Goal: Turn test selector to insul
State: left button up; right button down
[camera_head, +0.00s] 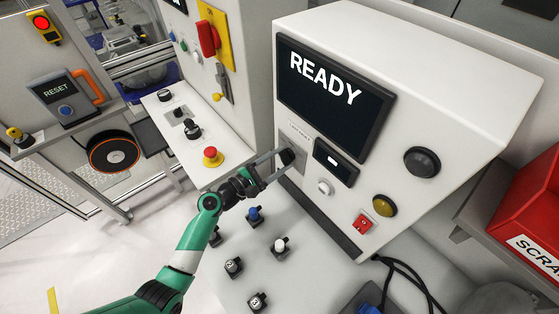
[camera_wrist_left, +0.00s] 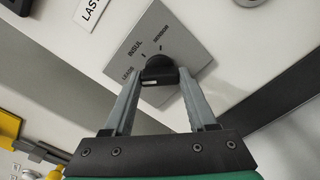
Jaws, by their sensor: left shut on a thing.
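The test selector is a black knob (camera_head: 287,157) on a grey plate (camera_head: 296,139) at the left of the white test panel's front. My left gripper (camera_head: 281,160) is shut on the knob, with one finger on each side in the left wrist view (camera_wrist_left: 159,78). I cannot tell for certain which mark the knob points to. My right gripper is not in view.
The panel's screen (camera_head: 334,92) reads READY. A small display (camera_head: 335,161), white button (camera_head: 324,187), red switch (camera_head: 363,223) and yellow button (camera_head: 384,205) are near the knob. A red SCRAP bin (camera_head: 532,205) is at right.

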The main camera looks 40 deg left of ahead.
pick_arm(q)
jog(key=shift+m+b, duration=2.55)
jog(key=shift+m, duration=1.95)
jog(key=o, duration=1.4)
jog(key=shift+c, duration=0.2)
jog(key=s+a, duration=0.1)
jog(key=s, duration=1)
jog(key=shift+s, duration=0.3)
jog(key=shift+a, duration=0.15)
